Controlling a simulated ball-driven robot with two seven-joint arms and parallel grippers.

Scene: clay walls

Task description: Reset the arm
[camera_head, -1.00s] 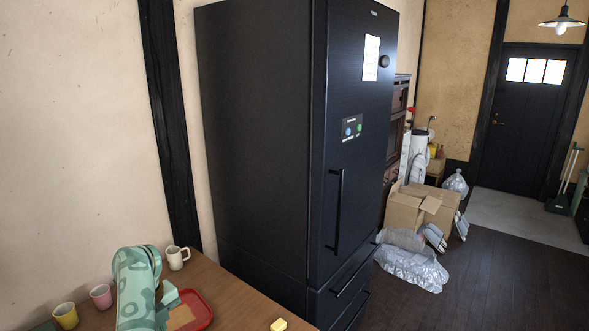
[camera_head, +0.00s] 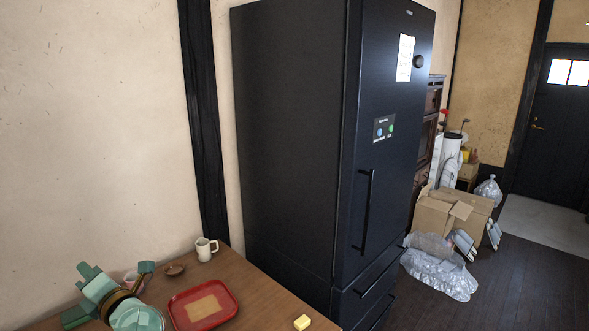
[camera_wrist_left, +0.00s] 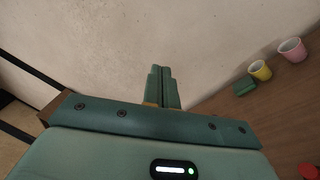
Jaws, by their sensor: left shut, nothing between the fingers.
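My left arm's green gripper (camera_head: 88,270) is low at the left in the head view, above the table's left part. In the left wrist view its two fingers (camera_wrist_left: 163,88) are pressed together with nothing between them, pointing at the plain wall. The gripper touches nothing that I can see. My right gripper is in neither view.
A yellow cup (camera_wrist_left: 260,71) shows in the wrist view. A black fridge (camera_head: 290,140) stands behind.

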